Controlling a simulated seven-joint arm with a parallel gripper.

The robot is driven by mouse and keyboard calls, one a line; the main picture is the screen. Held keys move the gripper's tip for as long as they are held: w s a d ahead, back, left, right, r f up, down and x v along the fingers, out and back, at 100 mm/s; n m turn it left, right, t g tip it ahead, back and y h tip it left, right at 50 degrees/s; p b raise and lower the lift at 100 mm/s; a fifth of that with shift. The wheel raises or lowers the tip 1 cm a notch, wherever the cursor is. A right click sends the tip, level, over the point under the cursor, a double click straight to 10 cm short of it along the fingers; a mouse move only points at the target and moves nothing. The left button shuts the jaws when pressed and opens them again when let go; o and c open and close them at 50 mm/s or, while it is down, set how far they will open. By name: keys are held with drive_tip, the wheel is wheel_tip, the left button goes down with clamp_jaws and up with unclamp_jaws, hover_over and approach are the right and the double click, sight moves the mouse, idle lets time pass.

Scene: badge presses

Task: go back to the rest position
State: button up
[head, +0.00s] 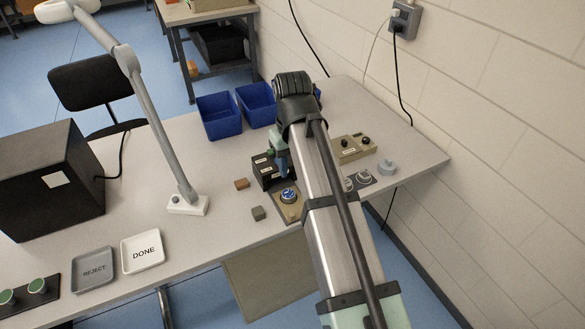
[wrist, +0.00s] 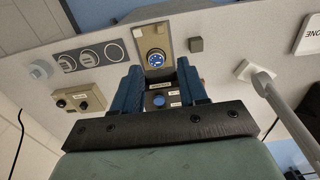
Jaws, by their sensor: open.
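My gripper (head: 281,160) is over the right part of the table, partly hidden behind my own arm in the head view. In the wrist view its two blue fingers stand apart, and my gripper (wrist: 160,82) holds nothing. A black box with white labels (head: 262,172) is just by the fingers. In the wrist view the black box (wrist: 174,99) shows a blue button between the fingers. A tan plate (head: 285,213) carries a round blue badge (head: 288,196); the badge (wrist: 155,58) also shows beyond the fingertips. I cannot tell how high the fingers are above the box.
A tan box with black knobs (head: 354,147), a grey round piece (head: 387,167) and a dark strip with round dies (wrist: 89,57) are close by. Two blue bins (head: 219,117), a lamp (head: 152,115), small blocks (head: 242,184) and DONE (head: 142,268) and REJECT (head: 93,287) trays stand leftward.

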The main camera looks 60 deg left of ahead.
drive_tip(key=shift+r, duration=0.4)
idle(0.3)
